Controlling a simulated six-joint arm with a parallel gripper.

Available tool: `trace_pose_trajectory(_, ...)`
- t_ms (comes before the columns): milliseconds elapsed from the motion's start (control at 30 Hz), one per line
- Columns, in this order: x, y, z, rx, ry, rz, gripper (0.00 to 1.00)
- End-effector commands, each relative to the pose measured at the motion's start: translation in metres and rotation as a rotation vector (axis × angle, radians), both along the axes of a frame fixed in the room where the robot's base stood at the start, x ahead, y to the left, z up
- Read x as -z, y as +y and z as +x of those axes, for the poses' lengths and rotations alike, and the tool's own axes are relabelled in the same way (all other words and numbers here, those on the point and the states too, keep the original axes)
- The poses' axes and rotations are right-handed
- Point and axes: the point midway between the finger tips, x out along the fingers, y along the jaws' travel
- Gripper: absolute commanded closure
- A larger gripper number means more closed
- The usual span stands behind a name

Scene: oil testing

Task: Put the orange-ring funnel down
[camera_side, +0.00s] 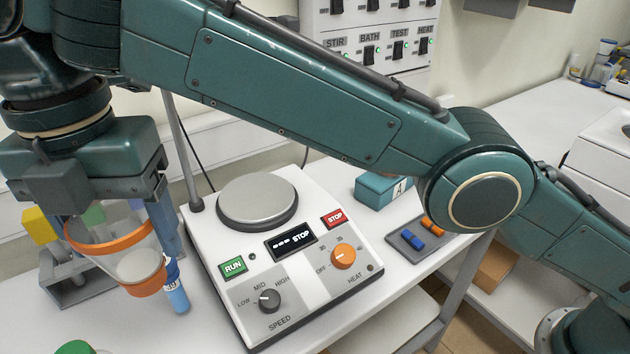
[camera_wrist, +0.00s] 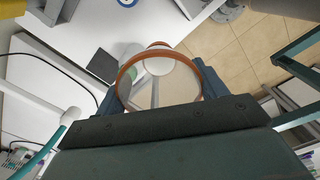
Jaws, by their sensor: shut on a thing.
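The orange-ring funnel (camera_side: 110,246) is a clear cone with an orange band round its rim and another orange part lower down. It hangs tilted in the side view, at the left above the white bench. My gripper (camera_side: 118,232) is shut on it from above, with a finger at the right side of the cone. In the wrist view the funnel (camera_wrist: 157,82) sits between the two fingers of my gripper (camera_wrist: 158,95), with its orange rim toward the camera. I cannot tell from these views exactly how far it is above the bench.
A green cap (camera_side: 75,347) shows at the bottom edge. The stirrer-heater (camera_side: 290,250) stands to the right, with a metal rod beside it.

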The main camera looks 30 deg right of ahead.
Motion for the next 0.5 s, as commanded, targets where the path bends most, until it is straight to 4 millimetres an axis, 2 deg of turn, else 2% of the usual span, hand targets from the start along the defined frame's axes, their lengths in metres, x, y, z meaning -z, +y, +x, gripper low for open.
trace_pose_trajectory(233, 0.005, 0.000, 0.000, 0.000, 0.000, 0.000, 0.52)
trace_pose_trajectory(500, 0.019, 0.000, 0.001, 0.001, 0.001, -0.001, 0.52)
